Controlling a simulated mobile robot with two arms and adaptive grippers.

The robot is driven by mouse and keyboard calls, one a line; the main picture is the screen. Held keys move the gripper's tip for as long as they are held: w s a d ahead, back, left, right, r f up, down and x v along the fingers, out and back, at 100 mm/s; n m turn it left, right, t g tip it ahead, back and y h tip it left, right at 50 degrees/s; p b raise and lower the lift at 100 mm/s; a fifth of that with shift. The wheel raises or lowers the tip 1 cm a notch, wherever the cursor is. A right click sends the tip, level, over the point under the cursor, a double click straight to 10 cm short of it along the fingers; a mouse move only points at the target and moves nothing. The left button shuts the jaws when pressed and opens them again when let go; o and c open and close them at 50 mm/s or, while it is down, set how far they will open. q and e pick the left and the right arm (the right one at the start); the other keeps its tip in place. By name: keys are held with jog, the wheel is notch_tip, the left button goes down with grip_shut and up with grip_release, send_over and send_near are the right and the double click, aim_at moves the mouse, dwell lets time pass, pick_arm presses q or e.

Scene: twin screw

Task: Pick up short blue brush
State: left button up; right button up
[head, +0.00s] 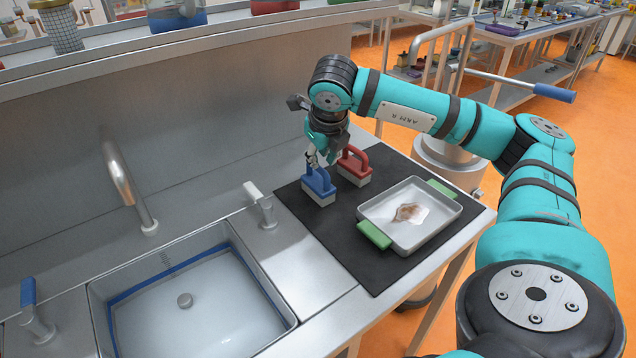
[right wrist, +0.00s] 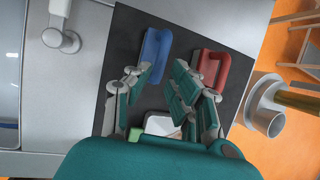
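The short blue brush (head: 318,182) stands on the dark mat with its handle upward and pale bristles below. My right gripper (head: 322,158) is just above and behind its handle. In the right wrist view, the gripper (right wrist: 160,80) is open with nothing between its fingers. The blue brush (right wrist: 155,50) appears beyond the fingertips there, nearer the left finger; contact cannot be told. My left gripper is not in view.
A similar red brush (head: 354,168) stands close to the right of the blue one. A metal tray (head: 445,222) with green handles lies in front of it. The dark mat (head: 363,268) has free room at its front. A sink (head: 265,290) and taps are to the left.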

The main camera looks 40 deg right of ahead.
aim_at(320, 167)
jog(key=shift+w+d+f, duration=0.15)
jog(key=shift+w+f, duration=0.15)
jog(key=shift+f, duration=0.35)
jog(key=shift+p+x, duration=0.9)
jog(key=shift+x, duration=1.75)
grip_shut()
jog(key=shift+r, duration=0.1)
